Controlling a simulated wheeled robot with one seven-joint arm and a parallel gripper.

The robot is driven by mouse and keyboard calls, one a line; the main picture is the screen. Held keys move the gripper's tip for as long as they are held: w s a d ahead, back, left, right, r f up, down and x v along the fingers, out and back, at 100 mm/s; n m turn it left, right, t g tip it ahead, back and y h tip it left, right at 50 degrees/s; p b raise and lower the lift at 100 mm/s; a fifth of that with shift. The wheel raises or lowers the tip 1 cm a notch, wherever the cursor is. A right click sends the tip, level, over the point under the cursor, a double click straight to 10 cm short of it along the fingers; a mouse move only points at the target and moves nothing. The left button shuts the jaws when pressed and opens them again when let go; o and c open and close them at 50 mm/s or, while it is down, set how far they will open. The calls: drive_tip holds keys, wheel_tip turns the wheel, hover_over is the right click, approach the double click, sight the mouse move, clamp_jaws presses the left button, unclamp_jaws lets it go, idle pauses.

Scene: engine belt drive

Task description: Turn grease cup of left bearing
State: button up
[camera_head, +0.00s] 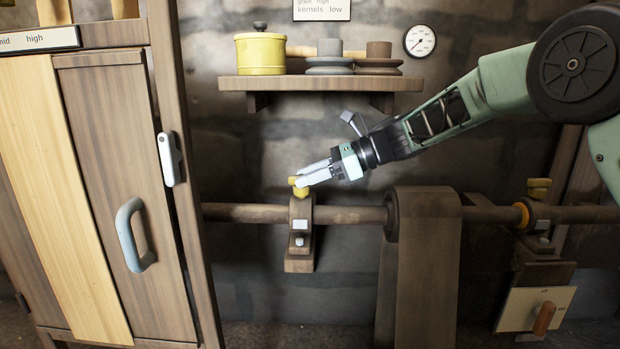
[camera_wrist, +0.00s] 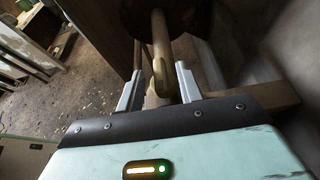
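The left bearing (camera_head: 300,235) is a brown block on the horizontal shaft (camera_head: 350,215). Its yellow grease cup (camera_head: 297,186) sits on top, partly hidden by my gripper's fingers. My gripper (camera_head: 308,176) reaches in from the upper right, with its fingertips at the cup. In the wrist view, the two grey fingers of my gripper (camera_wrist: 158,82) stand apart. The yellow cup (camera_wrist: 160,78) shows between them, with a visible gap on each side. Whether a finger touches it is unclear.
A wooden cabinet (camera_head: 110,150) with a blue-grey handle (camera_head: 130,235) stands at left. A shelf (camera_head: 320,84) with a yellow pot (camera_head: 260,53) hangs above. A belt (camera_head: 428,270) runs over the shaft at right, before another bearing with a yellow cup (camera_head: 538,190).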

drive_tip(key=shift+c, duration=0.3)
clamp_jaws()
drive_tip(key=shift+f+t+b, duration=0.15)
drive_tip(key=shift+t+b, duration=0.15)
drive_tip(key=shift+b, duration=0.05)
